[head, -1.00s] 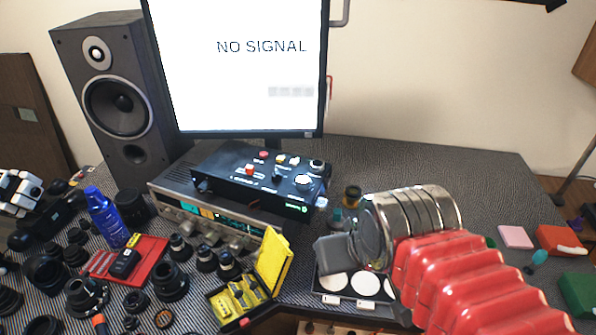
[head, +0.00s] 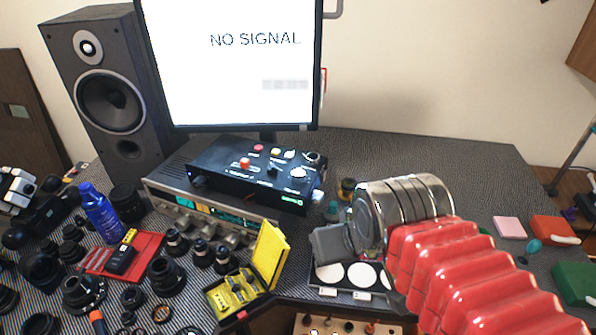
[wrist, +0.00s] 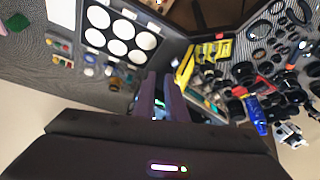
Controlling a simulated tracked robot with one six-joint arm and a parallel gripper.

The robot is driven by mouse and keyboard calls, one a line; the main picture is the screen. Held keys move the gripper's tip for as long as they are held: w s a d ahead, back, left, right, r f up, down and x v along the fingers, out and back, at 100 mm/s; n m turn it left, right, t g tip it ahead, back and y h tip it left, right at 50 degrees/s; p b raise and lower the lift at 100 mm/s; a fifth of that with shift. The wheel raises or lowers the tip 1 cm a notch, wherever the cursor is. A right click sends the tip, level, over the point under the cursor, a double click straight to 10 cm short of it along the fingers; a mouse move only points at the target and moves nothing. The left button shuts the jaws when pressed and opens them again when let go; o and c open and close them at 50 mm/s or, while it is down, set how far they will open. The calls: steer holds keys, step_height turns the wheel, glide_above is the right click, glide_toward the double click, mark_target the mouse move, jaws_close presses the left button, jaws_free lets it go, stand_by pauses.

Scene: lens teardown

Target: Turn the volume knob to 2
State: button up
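A black control box (head: 235,180) with several knobs and buttons sits on top of a silver receiver (head: 160,190) in front of the monitor. A pale round knob (head: 298,173) is near its right end, and a dark knob (head: 312,158) is behind that. The receiver has a row of knobs along its lit front. I cannot read which knob is volume or where it points. My gripper (wrist: 159,98) shows two dark fingers with a narrow gap between them in the wrist view. In the head view it is right of the control box, apart from it, with nothing visible held.
A yellow open case (head: 268,255) and several lenses stand before the receiver. A tray of white discs (head: 330,274) lies below my gripper. A black speaker (head: 110,95) and a monitor (head: 240,60) stand behind. The table at the back right is clear.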

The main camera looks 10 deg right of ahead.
steer(key=shift+o, duration=0.7)
steer(key=shift+w+f, duration=0.1)
steer(key=shift+f, duration=0.35)
steer(key=o, duration=0.7)
steer(key=shift+g, duration=0.9)
steer(key=w, duration=0.5)
steer(key=shift+f, duration=0.3)
steer(key=shift+o, duration=0.2)
steer(key=n+g, duration=0.3)
steer(key=n, duration=0.1)
glide_toward(299, 172)
steer(key=shift+s+a+f, duration=0.1)
steer(key=shift+s+f, duration=0.35)
steer(key=shift+s, duration=0.1)
step_height(299, 172, up, 6)
steer(key=w+n, duration=0.2)
steer(key=n, duration=0.2)
steer(key=shift+g, duration=0.4)
steer(key=shift+f, duration=0.2)
step_height(299, 172, down, 14)
steer(key=shift+r, duration=0.1)
steer(key=shift+c, duration=0.2)
